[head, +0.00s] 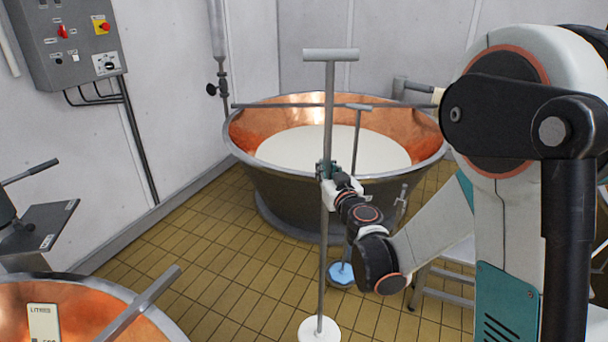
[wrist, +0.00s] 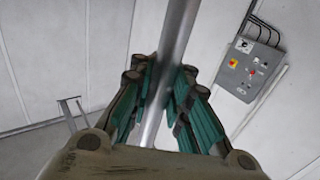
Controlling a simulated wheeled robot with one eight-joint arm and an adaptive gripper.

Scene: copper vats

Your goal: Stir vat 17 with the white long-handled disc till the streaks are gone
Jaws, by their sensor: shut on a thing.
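The white long-handled disc tool has a grey steel shaft (head: 327,130) with a T-bar on top and a white disc (head: 319,330) at its foot. It stands upright in front of the far vat, with the disc low over the tiled floor; I cannot tell whether it touches. My gripper (head: 327,172) is shut around the shaft. The shaft also shows between my fingers in the wrist view (wrist: 172,60). The far copper vat (head: 250,125) holds smooth white liquid (head: 300,148); no streaks are visible from here. No vat number is readable.
A second tool with a blue disc (head: 341,275) stands behind mine, by the far vat. A near copper vat (head: 130,300) with a litre scale fills the lower left. A control box (head: 75,40) hangs on the left wall. Tiled floor is free between the vats.

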